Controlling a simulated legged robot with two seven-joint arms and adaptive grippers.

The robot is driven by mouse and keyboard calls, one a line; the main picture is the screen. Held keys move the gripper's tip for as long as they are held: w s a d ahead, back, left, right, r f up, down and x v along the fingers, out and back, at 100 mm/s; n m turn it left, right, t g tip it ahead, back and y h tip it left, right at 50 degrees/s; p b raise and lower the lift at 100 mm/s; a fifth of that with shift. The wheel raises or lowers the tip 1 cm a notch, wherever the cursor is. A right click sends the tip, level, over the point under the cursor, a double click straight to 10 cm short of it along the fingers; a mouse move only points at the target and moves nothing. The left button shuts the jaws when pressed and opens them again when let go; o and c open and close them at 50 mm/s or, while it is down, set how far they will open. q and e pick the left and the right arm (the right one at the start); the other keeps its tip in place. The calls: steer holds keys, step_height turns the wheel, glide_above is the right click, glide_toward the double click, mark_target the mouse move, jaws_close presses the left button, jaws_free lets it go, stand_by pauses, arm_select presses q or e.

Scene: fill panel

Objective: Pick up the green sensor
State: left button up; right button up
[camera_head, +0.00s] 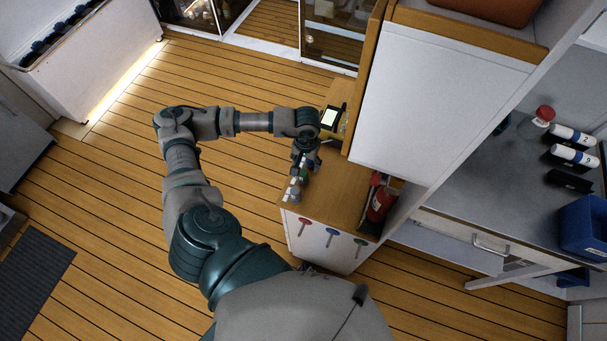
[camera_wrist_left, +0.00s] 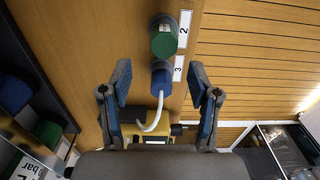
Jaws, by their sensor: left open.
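The green sensor (camera_wrist_left: 163,40) shows in the left wrist view as a green cylinder on the wooden top, beside a label 2. A blue cylinder (camera_wrist_left: 161,82) stands close to it, beside a label 3, with a white cable curving from it. My left gripper (camera_wrist_left: 159,80) is open and empty, its fingers spread either side of the blue cylinder in the picture, with the green sensor beyond the fingertips. In the head view my left gripper (camera_head: 304,165) hangs over the wooden cabinet top. The small green part (camera_head: 304,174) there is partly hidden by it. My right gripper is not in view.
A device with a bright screen (camera_head: 330,117) stands behind the gripper. A tall white cabinet (camera_head: 430,100) rises right of the wooden top (camera_head: 335,190). A red bottle-like object (camera_head: 379,203) stands in a recess. Open wooden floor (camera_head: 110,220) lies to the left.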

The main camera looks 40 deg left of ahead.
mark_target(303, 172)
arm_select(q)
steer(key=shift+s+a+f, duration=0.1)
steer(key=shift+s+f, duration=0.15)
steer(key=shift+f, duration=0.45)
steer(key=f, duration=0.3)
steer(key=shift+s+f+p, duration=0.3)
steer(key=shift+s+p, duration=0.05)
steer(key=shift+p, duration=0.05)
steer(key=shift+f, duration=0.45)
steer(key=c, duration=1.1)
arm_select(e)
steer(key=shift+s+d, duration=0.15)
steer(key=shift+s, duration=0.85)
